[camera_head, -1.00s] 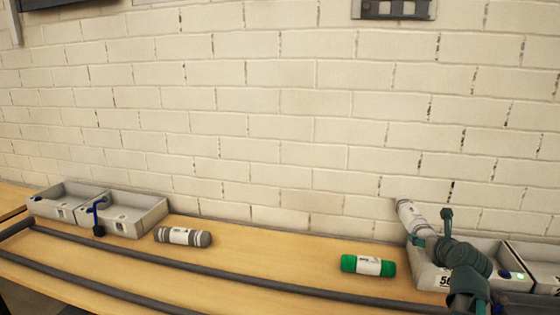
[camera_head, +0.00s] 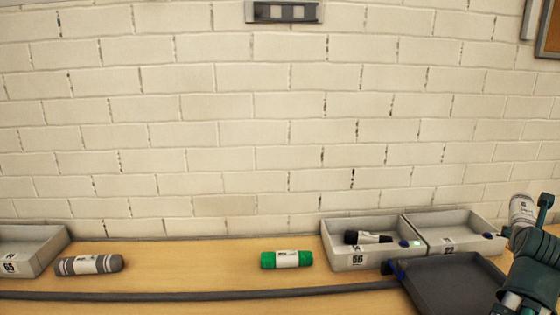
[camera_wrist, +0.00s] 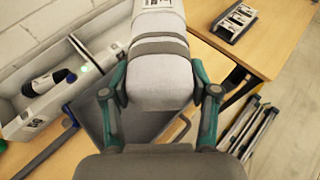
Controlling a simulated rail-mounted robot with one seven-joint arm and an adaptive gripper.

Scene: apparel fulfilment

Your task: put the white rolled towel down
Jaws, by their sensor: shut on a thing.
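The white rolled towel (camera_wrist: 160,80) has grey bands and a label. My gripper (camera_wrist: 160,90) is shut on it, with one green finger on each side. In the head view the towel (camera_head: 522,208) is at the far right, tilted up above my gripper (camera_head: 528,222). The wrist view shows it over a dark grey tray, apart from the surfaces below. Part of its far end is cut off in the wrist view.
A grey bin (camera_head: 345,262) marked 56 holds a black roll (camera_head: 368,238). Another bin (camera_head: 455,245) stands right of it, behind a dark tray (camera_head: 450,280). A green roll (camera_head: 286,260) and a grey roll (camera_head: 88,265) lie on the table (camera_head: 200,262), with bare table between them.

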